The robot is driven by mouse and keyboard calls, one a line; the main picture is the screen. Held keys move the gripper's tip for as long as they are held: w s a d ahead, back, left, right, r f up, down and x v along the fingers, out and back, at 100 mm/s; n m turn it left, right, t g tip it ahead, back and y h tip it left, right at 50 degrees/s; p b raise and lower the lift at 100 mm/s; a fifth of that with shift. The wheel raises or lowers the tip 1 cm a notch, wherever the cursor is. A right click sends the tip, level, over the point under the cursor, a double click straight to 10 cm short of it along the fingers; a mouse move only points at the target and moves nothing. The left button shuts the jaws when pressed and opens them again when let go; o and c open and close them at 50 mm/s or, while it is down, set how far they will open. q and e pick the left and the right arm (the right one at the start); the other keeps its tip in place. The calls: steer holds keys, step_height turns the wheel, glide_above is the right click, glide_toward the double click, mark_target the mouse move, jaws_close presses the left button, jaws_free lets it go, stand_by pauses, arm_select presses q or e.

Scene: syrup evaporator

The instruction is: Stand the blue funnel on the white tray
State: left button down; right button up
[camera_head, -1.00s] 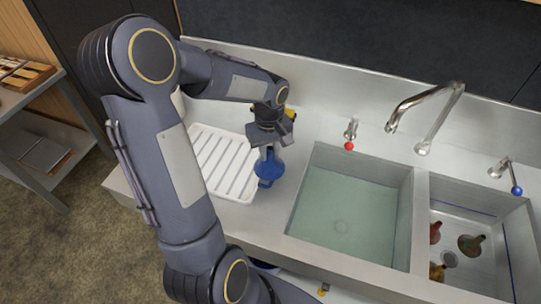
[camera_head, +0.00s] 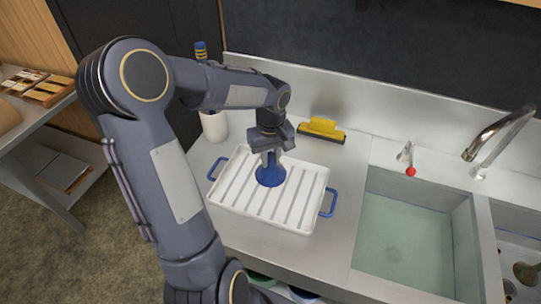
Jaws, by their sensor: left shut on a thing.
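The blue funnel (camera_head: 270,176) is in my left gripper (camera_head: 268,156), which points down and is shut on its upper part. The funnel's wide end faces down, over the middle of the white tray (camera_head: 300,222). I cannot tell whether its rim touches the tray. The tray is ribbed, with blue handles at its left and right ends, and lies on the steel counter left of the sink. My right gripper is not in view.
A yellow-and-black brush or squeegee (camera_head: 322,129) lies behind the tray. A white cup (camera_head: 214,126) stands at the back left. The water-filled sink basin (camera_head: 405,235) and red-knobbed tap (camera_head: 409,160) are to the right. Counter between tray and basin is clear.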

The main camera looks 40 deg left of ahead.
mark_target(271, 171)
arm_select(q)
step_height(271, 171, down, 4)
steer(key=b, duration=0.3)
steer(key=shift+f, duration=0.2)
steer(key=shift+f+b, duration=0.8)
steer(key=shift+f, duration=0.05)
steer(key=shift+f+b, duration=0.25)
steer(key=shift+b, duration=0.05)
steer(key=c, duration=0.7)
jaws_free()
steer(key=shift+r, duration=0.15)
step_height(271, 171, up, 13)
steer(key=p, duration=0.9)
